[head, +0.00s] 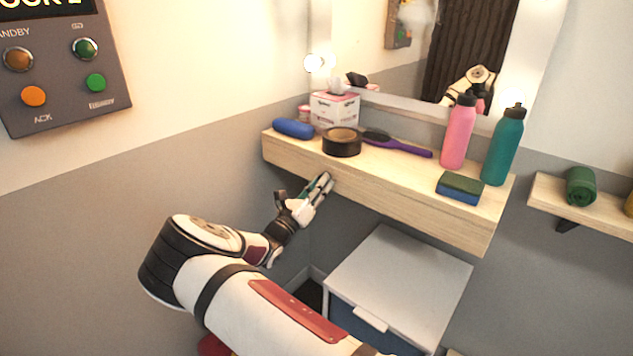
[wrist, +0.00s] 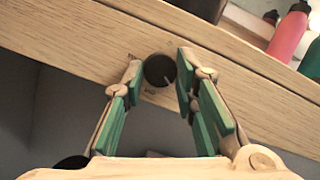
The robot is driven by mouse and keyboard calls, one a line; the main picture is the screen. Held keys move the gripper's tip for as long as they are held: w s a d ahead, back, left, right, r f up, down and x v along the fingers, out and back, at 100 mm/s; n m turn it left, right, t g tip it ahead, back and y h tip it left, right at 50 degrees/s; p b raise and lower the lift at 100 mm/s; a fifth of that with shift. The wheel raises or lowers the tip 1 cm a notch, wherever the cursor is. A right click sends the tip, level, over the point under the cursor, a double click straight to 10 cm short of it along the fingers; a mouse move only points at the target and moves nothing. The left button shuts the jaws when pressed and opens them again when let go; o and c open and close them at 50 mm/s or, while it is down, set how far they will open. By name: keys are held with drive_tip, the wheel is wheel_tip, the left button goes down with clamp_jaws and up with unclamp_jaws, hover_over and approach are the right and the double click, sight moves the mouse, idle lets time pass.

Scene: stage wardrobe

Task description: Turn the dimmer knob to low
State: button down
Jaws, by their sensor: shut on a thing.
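The dimmer knob (wrist: 160,70) is a round dark knob on the front face of the wooden shelf (head: 400,207). In the wrist view a pale pointer line on it points down and slightly right. Small marks beside it are too blurred to read. My gripper (head: 325,182) is at the shelf's front face, left of its middle. In the wrist view its green-padded fingers (wrist: 160,78) are on either side of the knob, shut on it. In the head view my gripper hides the knob.
On the shelf are a blue case (head: 293,128), a tissue box (head: 334,110), black tape (head: 342,142), a purple brush (head: 405,147), a sponge (head: 459,188) and pink (head: 459,130) and teal (head: 503,145) bottles. A lidded box (head: 400,275) stands below. A button panel (head: 62,65) hangs at left.

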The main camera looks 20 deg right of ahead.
drive_tip(key=shift+r+n+t+y+p, duration=0.2)
drive_tip(key=shift+n+t+y+p, duration=0.25)
drive_tip(key=shift+n, duration=0.95)
drive_tip(key=shift+r+n+t+y+p, duration=0.2)
drive_tip(key=shift+n+y+p, duration=0.45)
drive_tip(key=shift+n, duration=0.75)
drive_tip(key=shift+r+n+t+y+p, duration=0.15)
drive_tip(key=shift+n+t+y+p, duration=0.35)
drive_tip(key=shift+n, duration=0.9)
drive_tip(key=c, duration=1.3)
unclamp_jaws()
drive_tip(key=shift+f, duration=0.2)
drive_tip(key=shift+s, duration=0.15)
drive_tip(key=v, duration=1.2)
drive_tip(key=shift+r, duration=0.3)
drive_tip(key=shift+a, duration=0.1)
